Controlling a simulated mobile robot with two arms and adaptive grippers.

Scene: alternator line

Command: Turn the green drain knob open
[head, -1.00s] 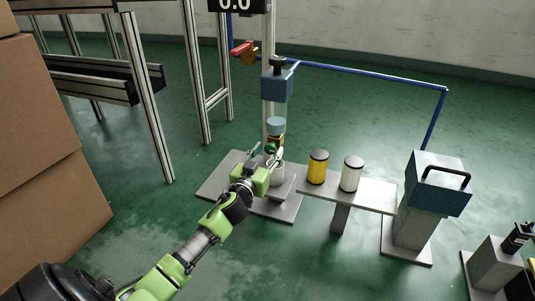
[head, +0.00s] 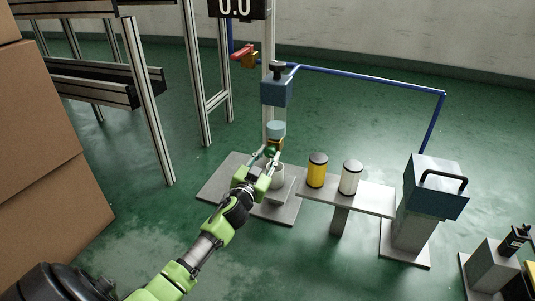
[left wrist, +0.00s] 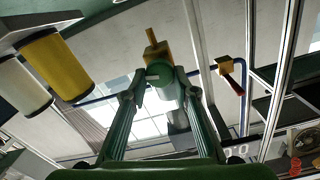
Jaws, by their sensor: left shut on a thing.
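The green drain knob (head: 270,151) is on a brass fitting under the clear bowl (head: 276,130) of the blue-grey filter unit (head: 277,91). In the left wrist view the green knob (left wrist: 161,74) shows between my fingertips, with the brass fitting (left wrist: 156,51) beyond it. My left gripper (head: 266,154) is shut on the knob, with one finger on each side. The fingers partly hide the knob in the head view. A white cup (head: 276,177) stands below the knob. My right gripper is not in view.
A yellow canister (head: 317,171) and a white canister (head: 350,177) stand on a small shelf (head: 372,196) to the right. A red-handled valve (head: 243,50) and blue pipe (head: 370,77) are above. Cardboard boxes (head: 45,170) are at the left.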

